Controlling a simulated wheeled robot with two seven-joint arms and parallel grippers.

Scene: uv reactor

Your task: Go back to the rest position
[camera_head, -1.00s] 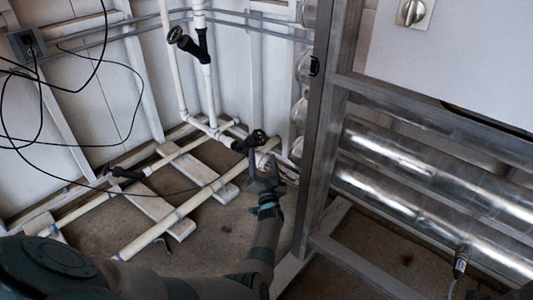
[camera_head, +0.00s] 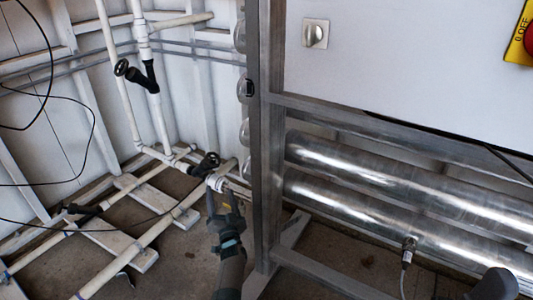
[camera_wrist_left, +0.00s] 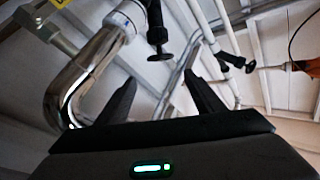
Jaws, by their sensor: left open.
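My left gripper (camera_head: 222,198) reaches up from the bottom of the head view, just below and right of a black valve handle (camera_head: 205,164) on the white pipe. In the left wrist view its two dark fingers (camera_wrist_left: 163,95) stand apart with nothing between them. There a black valve handle (camera_wrist_left: 158,32) shows beyond the fingertips; I cannot tell whether it is the same one. Some gap seems to lie between gripper and valve, but contact is hard to judge. My right gripper is not in view.
A grey metal frame post (camera_head: 268,140) stands close right of my left arm. Behind it lie shiny steel reactor tubes (camera_head: 400,185) under a white cabinet (camera_head: 410,65). White floor pipes (camera_head: 140,245) on boards spread left. A polished bent pipe (camera_wrist_left: 85,70) is near the left wrist.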

